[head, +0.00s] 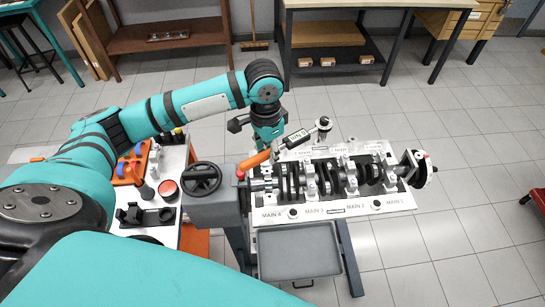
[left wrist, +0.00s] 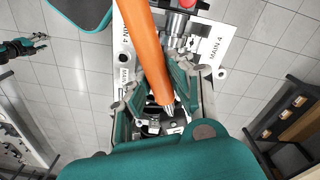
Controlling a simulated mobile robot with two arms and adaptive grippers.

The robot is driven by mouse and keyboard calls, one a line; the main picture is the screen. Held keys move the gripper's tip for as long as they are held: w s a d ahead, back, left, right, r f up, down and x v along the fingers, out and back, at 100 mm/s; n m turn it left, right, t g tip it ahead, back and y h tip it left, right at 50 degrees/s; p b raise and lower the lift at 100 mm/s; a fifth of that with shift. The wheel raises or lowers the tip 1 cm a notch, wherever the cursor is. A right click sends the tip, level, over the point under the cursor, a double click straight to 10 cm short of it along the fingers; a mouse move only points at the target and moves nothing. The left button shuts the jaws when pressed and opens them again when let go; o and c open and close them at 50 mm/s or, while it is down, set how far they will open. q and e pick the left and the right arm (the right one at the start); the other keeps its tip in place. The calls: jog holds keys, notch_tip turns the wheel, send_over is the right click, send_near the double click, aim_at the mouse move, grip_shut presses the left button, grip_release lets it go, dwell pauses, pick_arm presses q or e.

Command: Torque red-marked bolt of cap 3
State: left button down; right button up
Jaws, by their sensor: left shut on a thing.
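My left gripper (head: 273,150) is shut on the torque wrench, above the left end of the engine block. The head is up and right of the gripper, over the block's far edge. In the left wrist view the orange handle (left wrist: 150,55) crosses the picture centre. Cap 3 (head: 310,181) stands over the crankshaft near the MAIN 3 label. I cannot make out its red-marked bolt. My right gripper (left wrist: 38,41) looks open and empty in the left wrist view.
The block plate (head: 405,203) sits on a stand with a black handwheel (head: 202,179). An empty grey tray (head: 300,262) hangs below it. A tool cart (head: 190,150) with orange holders and a red button is at left.

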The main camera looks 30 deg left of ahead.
pick_arm(q)
jog(key=w+a+f+m+p, duration=0.3)
jog(key=a+f+m+p, duration=0.2)
jog(key=a+f, duration=0.2)
jog(key=shift+a, duration=0.65)
pick_arm(e)
notch_tip(320, 180, up, 7)
jog(key=shift+a, duration=0.35)
jog(key=shift+a+f, duration=0.1)
jog(key=shift+a, duration=0.2)
pick_arm(q)
jog(key=shift+f, duration=0.35)
pick_arm(e)
jog(key=shift+d+f, duration=0.15)
jog(key=shift+d, duration=0.1)
pick_arm(q)
jog(key=shift+f+b, duration=0.5)
jog(key=shift+f, duration=0.35)
pick_arm(e)
jog(key=shift+a+f, duration=0.15)
jog(key=shift+f, duration=0.3)
pick_arm(q)
jog(key=shift+m, duration=0.3)
jog(key=shift+w+a+m+b, duration=0.45)
jog(key=shift+w+m+b, duration=0.1)
jog(key=shift+w, duration=0.2)
pick_arm(e)
jog(key=shift+f, duration=0.55)
